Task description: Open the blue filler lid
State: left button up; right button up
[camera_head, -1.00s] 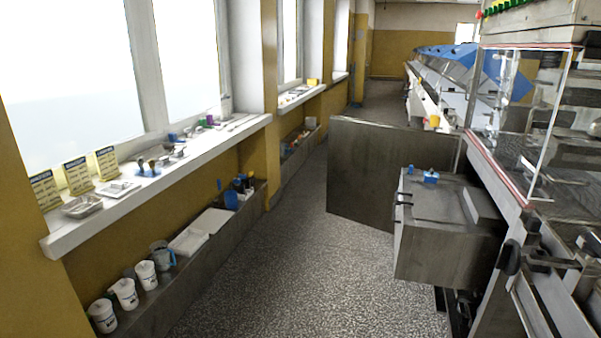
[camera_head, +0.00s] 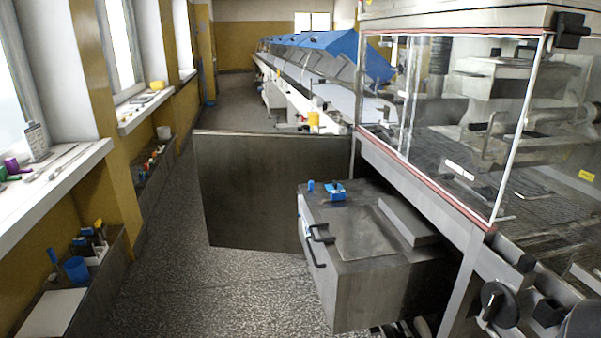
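A steel box-shaped tank (camera_head: 365,285) stands to the right of centre, beside the machine frame. On its top, near the far left corner, sits a small blue fitting (camera_head: 335,191), with a smaller blue piece (camera_head: 311,186) to its left. I cannot tell which of these is the filler lid, or whether it is open or shut. A flat panel (camera_head: 367,232) and a raised grey block (camera_head: 408,221) are also on the tank top. A dark handle (camera_head: 317,247) is on its left side. Neither of my grippers is in view.
A dark steel panel (camera_head: 265,195) stands upright behind the tank. A clear-walled enclosure (camera_head: 450,130) fills the right. Blue hoods (camera_head: 335,45) line the conveyor behind. Speckled floor (camera_head: 190,270) is free between the tank and the left ledge (camera_head: 50,315).

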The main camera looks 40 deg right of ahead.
aim_at(336, 186)
jog(key=i+z, duration=0.15)
jog(key=i, duration=0.5)
jog(key=i+j+z, duration=0.15)
jog(key=i, duration=0.55)
jog(key=i+l+z, duration=0.1)
jog(key=i+z, duration=0.65)
jog(key=i+j+z, duration=0.1)
jog(key=i+z, duration=0.15)
jog(key=z, duration=0.15)
